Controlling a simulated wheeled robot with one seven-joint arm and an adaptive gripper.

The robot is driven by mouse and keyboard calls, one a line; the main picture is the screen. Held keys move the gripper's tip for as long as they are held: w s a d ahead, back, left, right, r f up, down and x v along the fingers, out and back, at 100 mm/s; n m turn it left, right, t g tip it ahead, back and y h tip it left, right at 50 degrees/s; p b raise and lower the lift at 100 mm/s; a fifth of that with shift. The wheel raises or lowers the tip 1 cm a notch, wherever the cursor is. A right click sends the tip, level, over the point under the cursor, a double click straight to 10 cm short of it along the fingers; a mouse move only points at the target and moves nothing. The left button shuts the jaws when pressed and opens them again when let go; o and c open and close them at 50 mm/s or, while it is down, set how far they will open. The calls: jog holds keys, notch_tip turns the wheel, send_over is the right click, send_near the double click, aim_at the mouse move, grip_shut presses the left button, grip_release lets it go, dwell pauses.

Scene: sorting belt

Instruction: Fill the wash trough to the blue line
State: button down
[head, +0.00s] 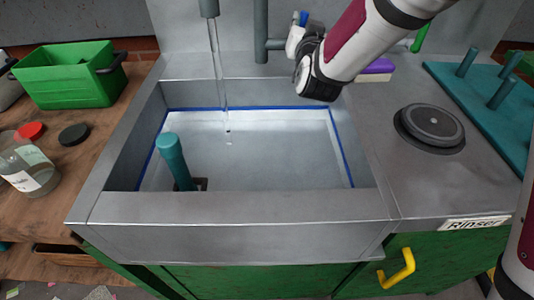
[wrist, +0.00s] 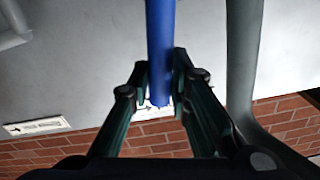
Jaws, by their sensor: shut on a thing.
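The steel wash trough (head: 235,207) has a blue line (head: 250,107) around its inner walls. Clear water (head: 265,150) lies in it, its surface appearing close to the line; the exact gap is hard to judge. A teal upright pipe (head: 173,160) stands in the trough at the front left. A thin stream (head: 216,60) falls from the grey spout (head: 209,8) into the water. My gripper (wrist: 160,95) is shut on a blue lever (wrist: 160,40), with a finger on each side. The lever's top (head: 303,18) shows beside my wrist in the head view; my fingertips are hidden there.
A green crate (head: 70,85), a jar (head: 28,168) and two lids stand on the wooden bench at left. A round black disc (head: 432,126) and a teal peg board (head: 480,100) are at right. A yellow handle (head: 397,270) sticks out below the rinse label (head: 474,224).

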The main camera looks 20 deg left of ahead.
jog(key=shift+s+a+f, duration=0.1)
jog(key=shift+s+a, duration=0.05)
jog(key=shift+a, duration=0.05)
jog(key=shift+s+a+n, duration=0.1)
jog(key=shift+a+n, duration=0.25)
jog(key=shift+n, duration=0.4)
jog(key=shift+s+a+n, duration=0.1)
jog(key=shift+a+n, duration=0.25)
jog(key=shift+n, duration=0.4)
jog(key=c, duration=1.2)
grip_release()
jog(key=shift+a, duration=0.1)
jog(key=b+v, duration=0.1)
jog(key=v, duration=0.7)
jog(key=shift+r, duration=0.25)
